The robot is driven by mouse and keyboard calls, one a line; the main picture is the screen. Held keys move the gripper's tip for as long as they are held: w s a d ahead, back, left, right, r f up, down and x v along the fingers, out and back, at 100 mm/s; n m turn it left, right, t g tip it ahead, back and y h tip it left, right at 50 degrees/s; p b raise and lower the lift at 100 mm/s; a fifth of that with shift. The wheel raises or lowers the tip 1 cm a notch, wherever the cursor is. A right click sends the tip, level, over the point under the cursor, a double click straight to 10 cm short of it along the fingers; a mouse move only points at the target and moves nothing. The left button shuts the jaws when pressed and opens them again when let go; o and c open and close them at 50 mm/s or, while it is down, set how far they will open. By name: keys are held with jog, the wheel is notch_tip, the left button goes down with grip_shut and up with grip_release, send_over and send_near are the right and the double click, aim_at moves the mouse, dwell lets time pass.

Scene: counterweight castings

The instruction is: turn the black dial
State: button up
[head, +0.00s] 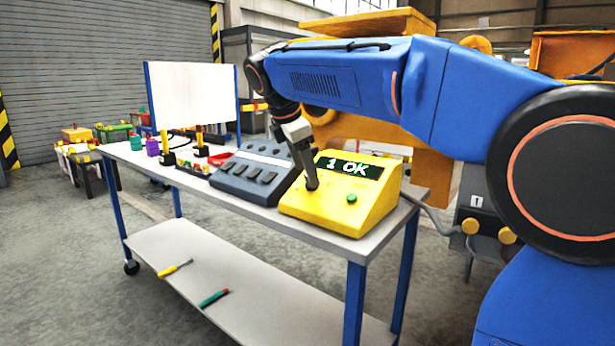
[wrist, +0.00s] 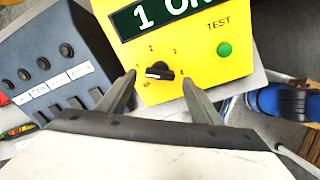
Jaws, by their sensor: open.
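The black dial (wrist: 160,70) sits on the sloped face of a yellow test box (head: 338,214), with small position marks around it. In the wrist view its pale pointer line lies roughly level across the knob. My gripper (wrist: 158,82) is open, with one finger on each side of the dial and a gap to it on both sides. The box's display (head: 349,168) reads "1 OK". A green button (wrist: 224,49) under the word TEST is right of the dial.
A dark grey control box (head: 255,166) with several knobs and switches stands just left of the yellow box on the table (head: 180,174). Several small coloured parts lie further left. Two tools (head: 213,298) lie on the lower shelf.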

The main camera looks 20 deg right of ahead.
jog(key=shift+x, duration=1.45)
jog(key=c, duration=1.1)
jog(key=shift+o, duration=0.2)
